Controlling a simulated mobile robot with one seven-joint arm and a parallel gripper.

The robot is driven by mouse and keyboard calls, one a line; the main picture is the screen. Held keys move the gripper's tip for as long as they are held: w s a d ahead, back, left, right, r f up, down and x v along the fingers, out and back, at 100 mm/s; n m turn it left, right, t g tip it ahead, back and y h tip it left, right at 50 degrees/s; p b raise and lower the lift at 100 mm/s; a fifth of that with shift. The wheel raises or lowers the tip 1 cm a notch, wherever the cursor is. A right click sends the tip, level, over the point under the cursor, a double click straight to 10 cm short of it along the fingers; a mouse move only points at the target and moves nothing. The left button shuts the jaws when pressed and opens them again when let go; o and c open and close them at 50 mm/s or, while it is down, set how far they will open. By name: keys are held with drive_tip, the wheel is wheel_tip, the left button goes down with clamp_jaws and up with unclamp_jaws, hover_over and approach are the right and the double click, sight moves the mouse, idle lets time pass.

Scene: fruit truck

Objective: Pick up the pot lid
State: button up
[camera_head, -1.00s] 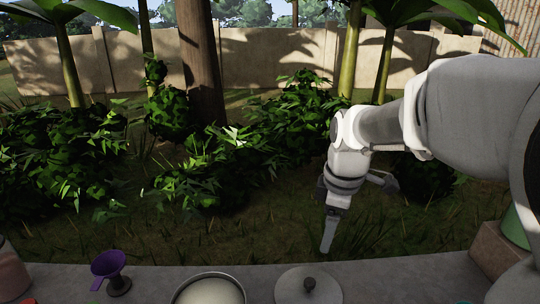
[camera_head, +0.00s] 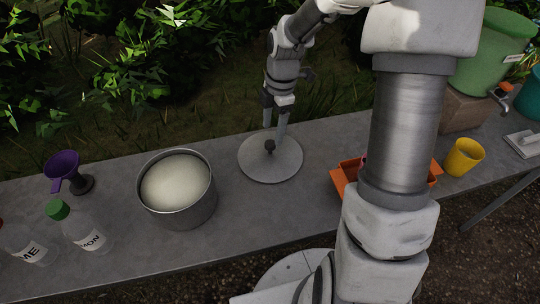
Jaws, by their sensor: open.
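The pot lid (camera_head: 259,167) is a flat grey disc with a dark knob (camera_head: 270,146) at its middle. It lies on the grey counter, right of the pot. My gripper (camera_head: 274,127) is open, pointing down at the lid. Its two fingers are apart, and the tips show close to the knob, one on the left and one on the right in the picture. I cannot tell whether they touch the knob or the lid.
The metal pot (camera_head: 185,211) with pale contents stands left of the lid. A purple funnel (camera_head: 62,168) and two labelled bottles, one green-capped (camera_head: 88,232), are farther left. An orange tray (camera_head: 343,177), partly behind my arm, and a yellow cup (camera_head: 463,157) stand to the right.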

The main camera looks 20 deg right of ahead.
sight(271, 142)
drive_tip(key=shift+w+a+f+b, duration=0.1)
drive_tip(key=shift+f+b, duration=0.1)
drive_tip(key=shift+f, duration=0.95)
drive_tip(key=shift+w+a+f+b, duration=0.1)
drive_tip(key=shift+a+f+b, duration=0.1)
drive_tip(key=shift+f, duration=1)
drive_tip(key=shift+a+f+b, duration=0.1)
drive_tip(key=shift+f+b, duration=0.1)
drive_tip(key=shift+f, duration=0.95)
clamp_jaws()
